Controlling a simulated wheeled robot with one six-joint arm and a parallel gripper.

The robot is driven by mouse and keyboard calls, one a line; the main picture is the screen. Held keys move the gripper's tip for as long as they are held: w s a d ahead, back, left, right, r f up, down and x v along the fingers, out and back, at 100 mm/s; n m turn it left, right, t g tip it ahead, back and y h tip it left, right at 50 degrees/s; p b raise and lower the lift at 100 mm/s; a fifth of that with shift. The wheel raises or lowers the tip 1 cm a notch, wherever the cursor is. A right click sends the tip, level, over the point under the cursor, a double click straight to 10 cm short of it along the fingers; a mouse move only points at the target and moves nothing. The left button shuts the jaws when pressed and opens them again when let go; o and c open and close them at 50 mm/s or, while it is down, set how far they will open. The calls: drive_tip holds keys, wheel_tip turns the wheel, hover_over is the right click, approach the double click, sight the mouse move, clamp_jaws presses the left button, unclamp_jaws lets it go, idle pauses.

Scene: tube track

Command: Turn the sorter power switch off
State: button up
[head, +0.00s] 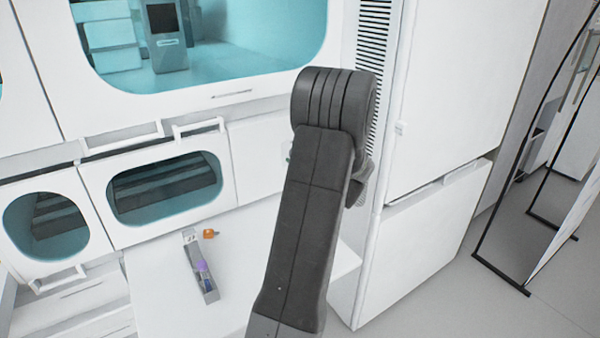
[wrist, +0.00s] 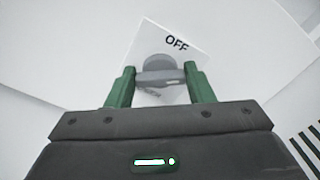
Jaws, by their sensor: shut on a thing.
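The power switch (wrist: 159,62) shows in the wrist view as a grey round knob with a lighter bar across it, on a white square plate (wrist: 150,36). The word OFF is printed on the plate, above and right of the knob. A smaller mark below the knob is too blurred to read. My gripper (wrist: 160,76) has its green fingers on either side of the knob's bar and is shut on it. In the head view my arm covers the gripper and the switch.
In the head view, a white worktop holds a grey rack (head: 211,295) with a purple-capped tube (head: 202,268), and a small orange object (head: 209,234) beside it. White cabinets with windows stand behind. A tall white cabinet (head: 445,100) is right of my arm.

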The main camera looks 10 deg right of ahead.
drive_tip(key=shift+a+f+n+b, duration=0.15)
drive_tip(key=shift+n+b, duration=2.65)
drive_tip(key=shift+b, duration=2.25)
drive_tip(key=shift+d+f+n+b, duration=0.1)
drive_tip(key=shift+n+b, duration=2.7)
drive_tip(key=shift+b, duration=2.2)
drive_tip(key=o, duration=1)
drive_tip(key=shift+s+r, duration=0.1)
drive_tip(key=p+v, duration=0.1)
drive_tip(key=v, duration=1.2)
drive_tip(key=shift+s+p, duration=0.35)
drive_tip(key=shift+p, duration=0.05)
